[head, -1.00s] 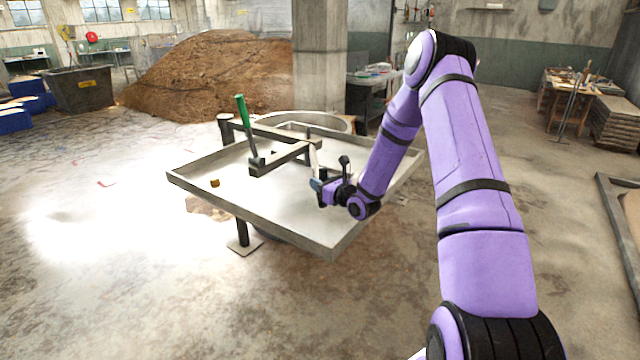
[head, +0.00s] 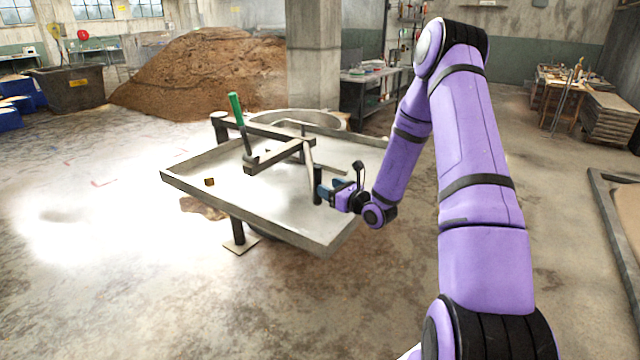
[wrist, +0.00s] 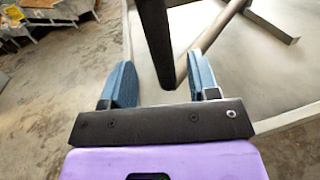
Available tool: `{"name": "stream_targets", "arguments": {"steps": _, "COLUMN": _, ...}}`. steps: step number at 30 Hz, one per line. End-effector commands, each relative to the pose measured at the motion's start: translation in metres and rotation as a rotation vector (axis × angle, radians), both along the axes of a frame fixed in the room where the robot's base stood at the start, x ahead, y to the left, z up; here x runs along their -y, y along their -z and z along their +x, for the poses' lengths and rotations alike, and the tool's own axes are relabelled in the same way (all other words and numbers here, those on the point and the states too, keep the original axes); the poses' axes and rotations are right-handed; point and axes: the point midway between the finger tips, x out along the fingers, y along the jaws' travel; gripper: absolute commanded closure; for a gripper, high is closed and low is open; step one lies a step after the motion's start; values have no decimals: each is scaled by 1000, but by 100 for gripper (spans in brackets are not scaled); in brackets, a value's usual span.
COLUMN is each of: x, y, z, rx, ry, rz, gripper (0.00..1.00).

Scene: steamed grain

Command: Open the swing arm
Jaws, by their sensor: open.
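The swing arm (head: 272,157) is a grey metal frame over a shallow, pale tray-like table (head: 235,202). A green-gripped lever (head: 237,110) stands at its left. A pale, narrow bar (head: 308,152) slants down at its right end. My gripper (head: 323,189) is at the table's right side, beside this end. In the wrist view, my gripper (wrist: 162,72) has its two blue fingers apart, with a dark upright bar (wrist: 155,35) between them. A pale bar (wrist: 217,30) crosses close to the right finger. Whether either finger touches a bar I cannot tell.
A small brown block (head: 209,182) lies on the table's left part. A round basin (head: 312,117) and a concrete pillar (head: 313,60) stand behind. A large brown mound (head: 205,75) is farther back. The floor in front and left is clear.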

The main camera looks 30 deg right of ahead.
Motion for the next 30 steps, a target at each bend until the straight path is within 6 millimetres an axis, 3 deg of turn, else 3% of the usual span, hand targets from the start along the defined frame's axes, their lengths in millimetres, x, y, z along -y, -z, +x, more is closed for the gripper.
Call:
{"name": "stream_targets", "arguments": {"steps": 3, "x": 5, "y": 0, "z": -18, "rx": -1, "ry": 2, "rz": -1, "gripper": 45}}
{"name": "stream_targets", "arguments": {"steps": 9, "x": 8, "y": 0, "z": -33, "rx": 0, "ry": 1, "rz": 0, "gripper": 45}}
{"name": "stream_targets", "arguments": {"steps": 26, "x": 8, "y": 0, "z": -34, "rx": 0, "ry": 0, "rz": -1, "gripper": 45}}
{"name": "stream_targets", "arguments": {"steps": 30, "x": -2, "y": -11, "z": -33, "rx": 10, "ry": -41, "rz": -21, "gripper": 45}}
